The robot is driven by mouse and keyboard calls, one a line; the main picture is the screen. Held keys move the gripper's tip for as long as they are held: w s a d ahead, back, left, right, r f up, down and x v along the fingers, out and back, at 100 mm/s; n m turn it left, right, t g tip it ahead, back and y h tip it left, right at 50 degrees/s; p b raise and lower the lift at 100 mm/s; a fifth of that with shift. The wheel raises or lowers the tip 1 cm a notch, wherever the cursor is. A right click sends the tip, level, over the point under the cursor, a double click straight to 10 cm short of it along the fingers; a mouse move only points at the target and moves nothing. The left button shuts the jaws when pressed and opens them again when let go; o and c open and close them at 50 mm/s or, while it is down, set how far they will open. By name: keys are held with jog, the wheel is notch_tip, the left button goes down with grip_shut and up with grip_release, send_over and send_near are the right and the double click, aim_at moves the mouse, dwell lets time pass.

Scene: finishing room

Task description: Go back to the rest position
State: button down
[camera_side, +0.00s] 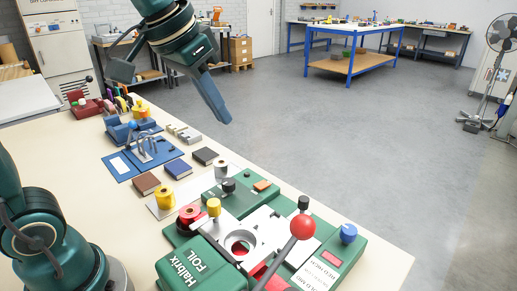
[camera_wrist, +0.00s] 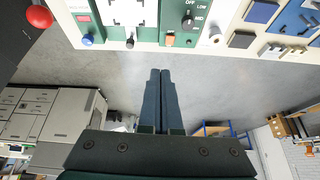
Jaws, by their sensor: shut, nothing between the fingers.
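My gripper (camera_side: 226,119) is raised in the air beyond the far edge of the bench in the side view, with the grey floor behind it. Its fingers are together and empty, pointing down and to the right. In the wrist view the two dark fingers (camera_wrist: 160,73) lie side by side with nothing between them. The green foil machine (camera_side: 208,262) with its red ball lever (camera_side: 303,227) stands on the bench, apart from my gripper.
The pale bench (camera_side: 82,147) carries a brown block (camera_side: 146,183), a blue block (camera_side: 178,169), a dark block (camera_side: 205,156), a yellow roll (camera_side: 165,197) and a blue board with rings (camera_side: 118,167). A blue-framed table (camera_side: 350,55) and a fan (camera_side: 503,35) stand behind. Open floor lies between.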

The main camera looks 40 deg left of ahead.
jog(key=s+f, duration=0.9)
jog(key=s, duration=0.2)
jog(key=shift+s+d+f, duration=0.2)
jog(key=shift+s+d, duration=0.1)
jog(key=shift+s, duration=0.1)
